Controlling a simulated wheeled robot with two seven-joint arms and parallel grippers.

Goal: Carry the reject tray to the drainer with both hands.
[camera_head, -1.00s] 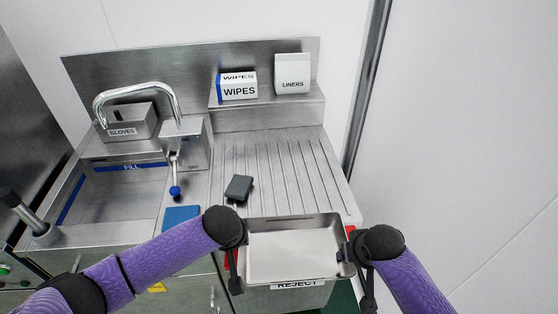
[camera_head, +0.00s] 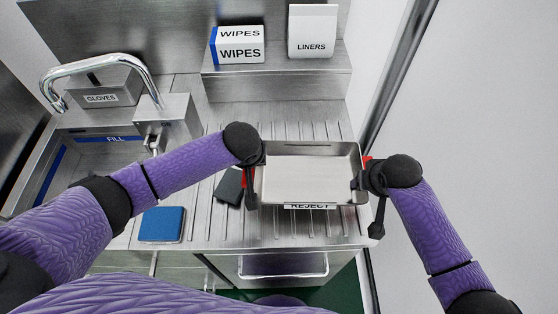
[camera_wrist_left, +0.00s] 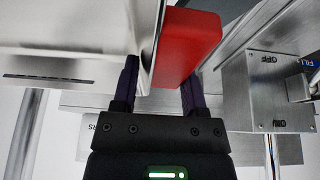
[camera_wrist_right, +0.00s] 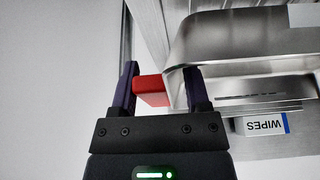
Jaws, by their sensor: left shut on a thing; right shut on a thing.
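The reject tray (camera_head: 312,180) is an empty metal tray with a REJECT label on its front and red handles at its sides. In the head view it is over the ribbed drainer (camera_head: 232,228); whether it touches the surface is unclear. My left gripper (camera_head: 256,172) is shut on the left red handle, which shows in the left wrist view (camera_wrist_left: 185,48). My right gripper (camera_head: 364,178) is shut on the right red handle, which shows in the right wrist view (camera_wrist_right: 152,90). The tray looks roughly level.
A dark grey block (camera_head: 230,186) lies on the drainer just left of the tray. A blue pad (camera_head: 162,224) lies nearer the front. WIPES (camera_head: 238,46) and LINERS (camera_head: 312,32) boxes stand on the shelf behind. The tap (camera_head: 100,62) and sink are at left.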

